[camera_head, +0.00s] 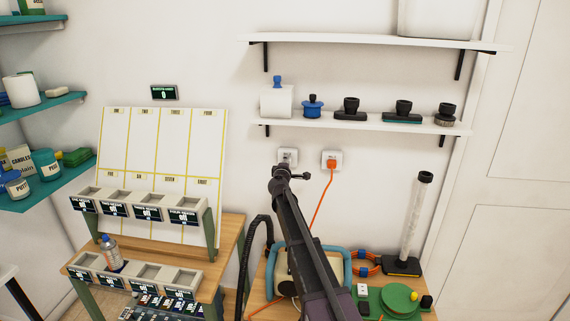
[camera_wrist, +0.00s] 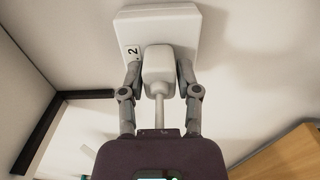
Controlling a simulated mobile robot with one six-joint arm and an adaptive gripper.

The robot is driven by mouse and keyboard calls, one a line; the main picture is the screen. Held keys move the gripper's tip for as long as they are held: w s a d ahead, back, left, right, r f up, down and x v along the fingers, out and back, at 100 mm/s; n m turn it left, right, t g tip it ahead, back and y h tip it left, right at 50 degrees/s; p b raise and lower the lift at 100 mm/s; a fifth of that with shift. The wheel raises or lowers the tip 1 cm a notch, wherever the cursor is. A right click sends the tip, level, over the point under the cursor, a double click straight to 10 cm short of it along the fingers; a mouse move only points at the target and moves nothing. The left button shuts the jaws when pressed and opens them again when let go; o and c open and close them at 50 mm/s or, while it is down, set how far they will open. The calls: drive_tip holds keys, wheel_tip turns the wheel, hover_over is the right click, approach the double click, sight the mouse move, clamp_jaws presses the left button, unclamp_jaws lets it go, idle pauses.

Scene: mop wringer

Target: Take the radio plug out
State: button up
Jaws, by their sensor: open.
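A white plug (camera_wrist: 158,72) sits in a white wall socket (camera_wrist: 180,25) marked 2 in the wrist view. Its pale cord (camera_wrist: 160,115) runs back toward my palm. My gripper (camera_wrist: 158,66) is open, with one finger on each side of the plug; I cannot tell whether either finger touches it. In the head view my gripper (camera_head: 284,171) is at the left wall socket (camera_head: 288,153), and my arm partly hides it. The frames do not show which device the white plug feeds.
An orange plug (camera_head: 332,162) sits in the right socket, close by. A shelf (camera_head: 370,124) with several tool heads is above. A teal-framed object (camera_head: 342,255) stands behind my arm. A clear tube (camera_head: 411,220) stands at right.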

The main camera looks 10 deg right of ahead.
drive_tip(key=shift+c, duration=0.2)
clamp_jaws()
drive_tip(key=shift+s, duration=0.25)
drive_tip(key=shift+v, duration=2.5)
